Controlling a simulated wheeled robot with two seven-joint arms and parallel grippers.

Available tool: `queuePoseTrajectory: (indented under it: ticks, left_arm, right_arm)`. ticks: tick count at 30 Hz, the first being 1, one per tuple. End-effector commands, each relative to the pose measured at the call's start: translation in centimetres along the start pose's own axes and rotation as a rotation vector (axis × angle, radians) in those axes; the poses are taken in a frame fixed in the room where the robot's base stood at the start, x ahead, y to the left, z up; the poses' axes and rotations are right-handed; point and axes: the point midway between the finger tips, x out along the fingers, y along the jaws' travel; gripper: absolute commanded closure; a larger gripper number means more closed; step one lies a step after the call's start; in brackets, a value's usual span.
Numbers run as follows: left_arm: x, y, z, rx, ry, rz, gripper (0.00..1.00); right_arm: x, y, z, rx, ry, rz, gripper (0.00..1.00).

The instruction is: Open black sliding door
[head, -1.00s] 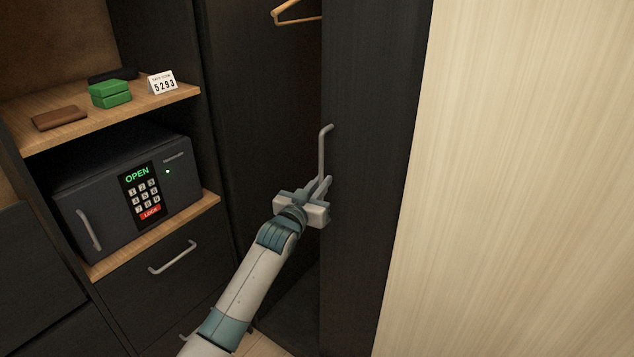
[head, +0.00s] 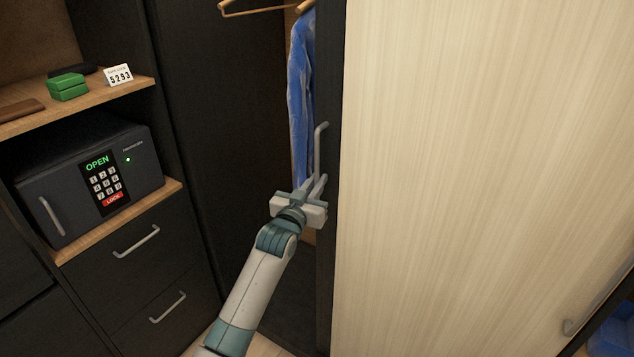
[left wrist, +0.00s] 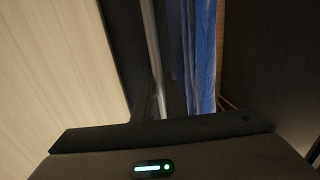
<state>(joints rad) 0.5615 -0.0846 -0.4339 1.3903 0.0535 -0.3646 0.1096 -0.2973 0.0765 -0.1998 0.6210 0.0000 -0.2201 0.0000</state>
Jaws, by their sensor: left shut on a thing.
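The black sliding door (head: 327,280) shows in the head view as a narrow dark strip beside a pale wood panel; the rest of it is hidden behind that panel. Its grey bar handle (head: 318,150) stands upright near its left edge. My left gripper (head: 318,186) is shut on the lower part of the handle. The handle also shows in the left wrist view (left wrist: 152,50), with the dark door (left wrist: 122,50) to its left. The closet stands open to the left of the door. My right gripper is not in view.
A blue garment (head: 301,100) and a wooden hanger (head: 255,9) hang in the closet. A safe (head: 95,180) and drawers (head: 140,265) stand at left.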

Motion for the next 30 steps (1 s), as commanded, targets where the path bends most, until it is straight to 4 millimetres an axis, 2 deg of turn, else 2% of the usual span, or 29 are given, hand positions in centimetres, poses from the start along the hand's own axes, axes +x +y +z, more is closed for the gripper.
queuePoseTrajectory:
  ticks: [2, 3, 14, 20, 30]
  left_arm:
    - [0.0, -0.1, 0.0, 0.000, 0.001, -0.001, 1.00]
    - [0.0, -0.1, 0.0, 0.000, 0.001, -0.001, 0.81]
    - [-0.1, -0.1, 0.0, 0.000, 0.001, -0.001, 0.81]
    - [-0.8, -0.1, 0.1, 0.000, 0.001, -0.001, 0.81]
    - [-4.7, -0.1, 0.2, 0.000, 0.002, -0.001, 0.81]
  right_arm:
    - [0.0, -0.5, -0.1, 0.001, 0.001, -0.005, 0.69]
    - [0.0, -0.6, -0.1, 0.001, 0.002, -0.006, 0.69]
    - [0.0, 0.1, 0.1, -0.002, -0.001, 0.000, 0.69]
    - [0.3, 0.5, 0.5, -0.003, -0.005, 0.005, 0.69]
    - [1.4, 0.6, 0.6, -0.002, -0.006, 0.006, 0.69]
